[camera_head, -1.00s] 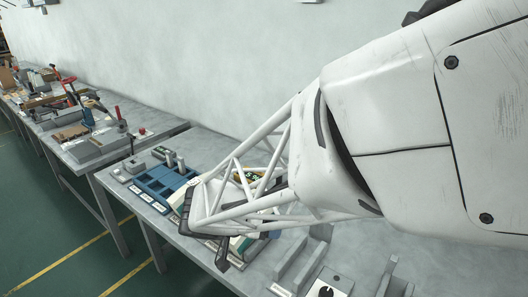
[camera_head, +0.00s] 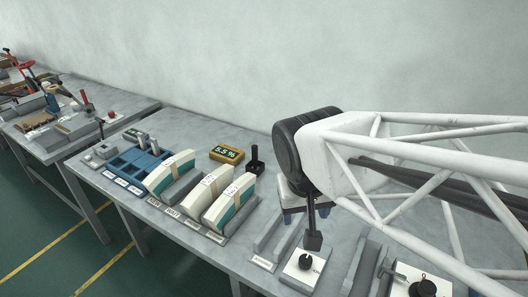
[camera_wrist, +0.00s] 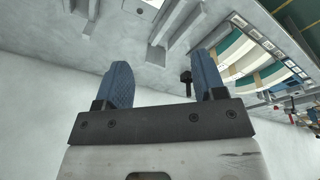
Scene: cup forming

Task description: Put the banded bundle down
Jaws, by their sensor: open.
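Three banded bundles lean side by side in the grey rack (camera_head: 222,239) on the bench. The left bundle (camera_head: 158,180) is white and teal with a tan band. The middle bundle (camera_head: 199,200) is cream, and the right bundle (camera_head: 226,212) is white and teal, both banded. In the wrist view the striped bundles (camera_wrist: 238,64) show at the upper right. My gripper (camera_head: 306,217) is to the right of the rack, above the bench and apart from the bundles. In the wrist view its blue fingers (camera_wrist: 160,75) are spread, with nothing between them.
A blue compartment tray (camera_head: 133,166) stands left of the rack. A yellow display (camera_head: 227,153) reading 5.5 % and a black handled post (camera_head: 256,162) stand behind. An empty grey slotted holder (camera_head: 273,243) and a white plate with a black knob (camera_head: 305,266) are at the right.

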